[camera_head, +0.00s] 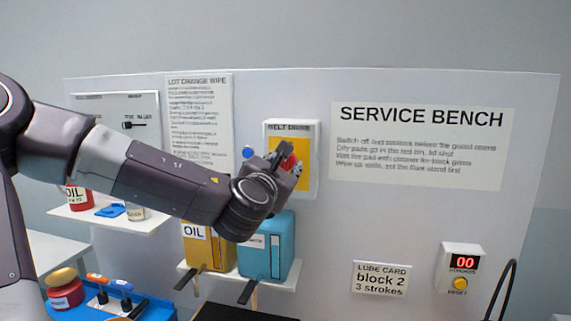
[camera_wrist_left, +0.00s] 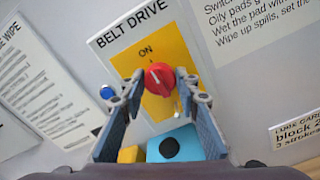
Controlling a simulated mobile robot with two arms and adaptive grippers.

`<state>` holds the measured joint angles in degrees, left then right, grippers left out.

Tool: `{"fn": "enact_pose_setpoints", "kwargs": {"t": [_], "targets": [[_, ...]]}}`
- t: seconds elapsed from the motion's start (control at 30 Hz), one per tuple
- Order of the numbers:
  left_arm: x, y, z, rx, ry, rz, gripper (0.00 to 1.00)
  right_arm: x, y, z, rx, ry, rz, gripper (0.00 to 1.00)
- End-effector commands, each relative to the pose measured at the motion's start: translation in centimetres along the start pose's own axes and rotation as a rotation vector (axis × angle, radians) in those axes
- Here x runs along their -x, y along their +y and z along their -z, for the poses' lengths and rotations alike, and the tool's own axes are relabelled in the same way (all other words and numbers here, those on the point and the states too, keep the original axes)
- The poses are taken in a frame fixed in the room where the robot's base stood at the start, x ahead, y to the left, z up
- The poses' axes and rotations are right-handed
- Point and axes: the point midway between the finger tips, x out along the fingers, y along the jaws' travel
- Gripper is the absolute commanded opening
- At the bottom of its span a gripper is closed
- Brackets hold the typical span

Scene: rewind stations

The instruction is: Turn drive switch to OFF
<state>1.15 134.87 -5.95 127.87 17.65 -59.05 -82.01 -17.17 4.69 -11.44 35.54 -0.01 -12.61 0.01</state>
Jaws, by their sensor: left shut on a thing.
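The belt drive box (camera_head: 306,137) is white with a yellow plate and hangs on the upright panel. In the left wrist view the BELT DRIVE box (camera_wrist_left: 110,48) shows its red rotary switch (camera_wrist_left: 158,77), with the word ON above it. My left gripper (camera_wrist_left: 160,90) has one finger on each side of the red knob and is shut on it. In the head view my left gripper (camera_head: 284,158) is in front of the box and hides most of the knob. An OFF mark cannot be made out. My right gripper is not in view.
A yellow OIL container (camera_head: 196,254) and a teal container (camera_head: 263,252) stand on a shelf below my left arm. A blue button (camera_head: 248,153) is left of the box. A counter with a yellow button (camera_head: 461,262) is at the right.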

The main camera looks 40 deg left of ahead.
Motion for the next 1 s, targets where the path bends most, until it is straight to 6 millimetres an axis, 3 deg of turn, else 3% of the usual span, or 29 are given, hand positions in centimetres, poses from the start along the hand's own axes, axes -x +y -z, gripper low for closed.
{"fn": "enact_pose_setpoints", "kwargs": {"t": [0.43, 1.0], "targets": [[0.0, -0.1, 0.2, 0.121, -0.001, 0.0, 0.05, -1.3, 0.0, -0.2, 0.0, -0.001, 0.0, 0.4], [0.0, 0.0, 0.3, 0.636, -0.001, 0.001, 0.05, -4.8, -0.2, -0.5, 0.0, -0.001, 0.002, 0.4]]}}
